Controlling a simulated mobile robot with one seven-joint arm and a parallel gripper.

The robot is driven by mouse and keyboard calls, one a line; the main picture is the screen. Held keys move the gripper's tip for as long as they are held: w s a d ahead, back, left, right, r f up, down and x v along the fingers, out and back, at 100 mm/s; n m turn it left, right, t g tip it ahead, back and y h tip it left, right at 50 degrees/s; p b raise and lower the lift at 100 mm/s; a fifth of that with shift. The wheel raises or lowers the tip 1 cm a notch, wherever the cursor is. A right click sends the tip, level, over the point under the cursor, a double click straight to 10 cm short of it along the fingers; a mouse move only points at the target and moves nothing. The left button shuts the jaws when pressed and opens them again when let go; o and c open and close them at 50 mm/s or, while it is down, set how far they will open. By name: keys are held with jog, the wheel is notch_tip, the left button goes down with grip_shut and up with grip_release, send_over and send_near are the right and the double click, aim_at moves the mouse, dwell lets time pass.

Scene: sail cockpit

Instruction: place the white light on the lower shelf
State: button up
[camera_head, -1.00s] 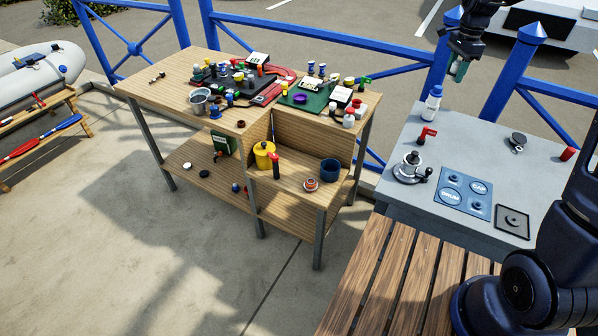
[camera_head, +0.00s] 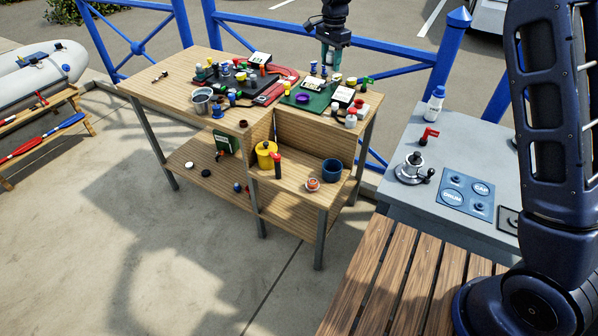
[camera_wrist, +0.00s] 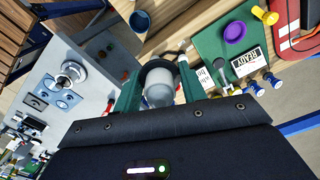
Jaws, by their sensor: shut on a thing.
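My gripper (camera_head: 331,56) is above the back right part of the wooden bench. In the wrist view its green fingers (camera_wrist: 159,82) are shut on the white light (camera_wrist: 158,91), a pale rounded body with a dark ring. The light is hard to make out in the head view. The bench's bottom shelf (camera_head: 215,188) holds a dark green box, a white disc and small dark pieces. A stepped-down right shelf (camera_head: 295,190) holds a yellow can (camera_head: 266,155), a red-topped bottle (camera_head: 277,167), an orange-and-white piece (camera_head: 313,184) and a blue cup (camera_head: 331,170).
The bench top (camera_head: 170,85) is crowded with small coloured parts, a metal cup (camera_head: 201,102) and a green board (camera_head: 303,98). A blue railing (camera_head: 395,73) runs behind. A grey counter (camera_head: 400,205) with fittings stands to the right, by wooden slats (camera_head: 385,290).

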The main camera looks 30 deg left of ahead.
jog(key=n, duration=0.1)
send_over(305, 167)
notch_tip(305, 167, down, 44)
jog(key=shift+f, duration=0.1)
dwell(0.5)
jog(key=shift+f, duration=0.1)
jog(key=o, duration=1)
jog(key=shift+c, duration=0.2)
notch_tip(305, 167, up, 12)
